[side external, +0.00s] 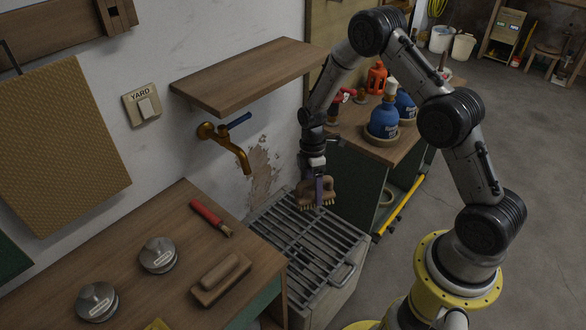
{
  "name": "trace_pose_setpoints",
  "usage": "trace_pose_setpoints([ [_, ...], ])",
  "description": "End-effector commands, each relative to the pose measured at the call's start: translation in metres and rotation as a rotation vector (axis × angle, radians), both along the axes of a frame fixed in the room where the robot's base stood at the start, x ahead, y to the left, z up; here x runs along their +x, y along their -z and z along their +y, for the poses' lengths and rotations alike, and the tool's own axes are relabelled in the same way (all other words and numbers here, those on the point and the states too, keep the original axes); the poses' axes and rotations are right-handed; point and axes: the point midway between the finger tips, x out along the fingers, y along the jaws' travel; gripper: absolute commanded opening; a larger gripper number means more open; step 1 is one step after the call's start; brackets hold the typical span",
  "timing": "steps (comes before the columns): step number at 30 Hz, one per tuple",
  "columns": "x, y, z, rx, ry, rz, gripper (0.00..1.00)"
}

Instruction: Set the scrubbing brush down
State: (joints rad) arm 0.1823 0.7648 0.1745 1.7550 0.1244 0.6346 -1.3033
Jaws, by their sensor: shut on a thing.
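My gripper (319,186) points down and is shut on the scrubbing brush (328,194), a light tan wooden block with bristles on its underside. It holds the brush over the far right part of the metal grate (299,254), which covers a grey trough. The bristles are close to the bars; I cannot tell whether they touch. The gripper hides part of the brush.
A brass tap (228,143) and a wooden shelf (250,78) stick out from the wall. Blue bottles (384,119) stand on the right-hand bench. Much of the grate is clear.

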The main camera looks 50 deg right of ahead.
Motion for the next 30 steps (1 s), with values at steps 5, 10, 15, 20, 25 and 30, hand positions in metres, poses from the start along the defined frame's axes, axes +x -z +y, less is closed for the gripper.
trace_pose_setpoints([
  [5,-0.005,-0.038,0.02,0.001,0.407,-0.004,0.22],
  [10,-0.008,-0.067,0.039,0.0,0.724,-0.005,0.22],
  [15,-0.009,-0.085,0.052,0.0,0.921,-0.002,0.22],
  [20,-0.01,-0.092,0.057,-0.001,1.001,-0.001,0.22],
  [25,-0.01,-0.093,0.058,-0.002,1.024,0.0,0.22],
  [30,-0.019,-0.094,0.061,-0.003,1.153,0.001,0.22],
])
